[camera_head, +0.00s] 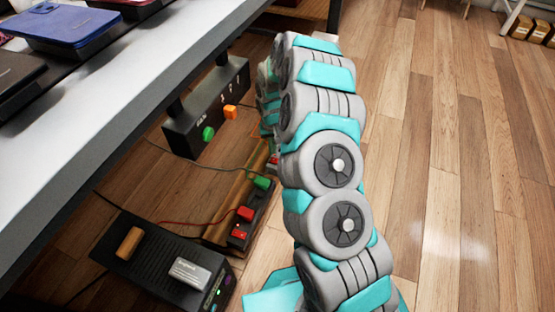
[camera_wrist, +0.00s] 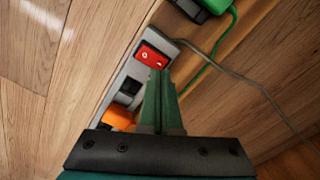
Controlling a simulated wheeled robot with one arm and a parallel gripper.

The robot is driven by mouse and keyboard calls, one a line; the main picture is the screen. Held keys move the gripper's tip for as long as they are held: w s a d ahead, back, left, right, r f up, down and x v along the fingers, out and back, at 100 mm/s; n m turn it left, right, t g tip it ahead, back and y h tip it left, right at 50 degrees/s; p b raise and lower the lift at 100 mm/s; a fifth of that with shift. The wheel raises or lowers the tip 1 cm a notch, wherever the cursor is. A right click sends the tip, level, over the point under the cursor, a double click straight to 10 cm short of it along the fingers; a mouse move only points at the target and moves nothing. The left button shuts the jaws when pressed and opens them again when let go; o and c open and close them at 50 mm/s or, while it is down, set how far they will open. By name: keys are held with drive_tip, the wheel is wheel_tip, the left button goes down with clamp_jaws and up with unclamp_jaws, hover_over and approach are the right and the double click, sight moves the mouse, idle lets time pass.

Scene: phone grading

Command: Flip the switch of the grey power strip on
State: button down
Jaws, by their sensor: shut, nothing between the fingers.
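The grey power strip (camera_wrist: 126,72) lies on a wooden board in the wrist view, with a red rocker switch (camera_wrist: 152,56) near its upper end. White marks show on the switch; I cannot tell which side is pressed. My gripper (camera_wrist: 160,74) is shut and empty, its green fingertips at the switch's lower right edge. I cannot tell whether they touch it. In the head view my arm hides the gripper and most of the grey strip; a small red patch, likely its switch (camera_head: 273,162), shows beside the arm.
An orange plug (camera_wrist: 118,118) sits in the grey strip. A black strip (camera_head: 251,217) with red and green plugs lies nearby. Thin cables cross the floor. A black box (camera_head: 165,262) stands at the lower left, and a table (camera_head: 95,95) with phones overhangs the left side. Floor at right is clear.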

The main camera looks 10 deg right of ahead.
sight(273, 160)
wheel_tip(273, 160, up, 4)
drive_tip(key=shift+f+p, duration=0.1)
drive_tip(key=shift+p, duration=0.35)
drive_tip(key=shift+s, duration=0.1)
idle(0.3)
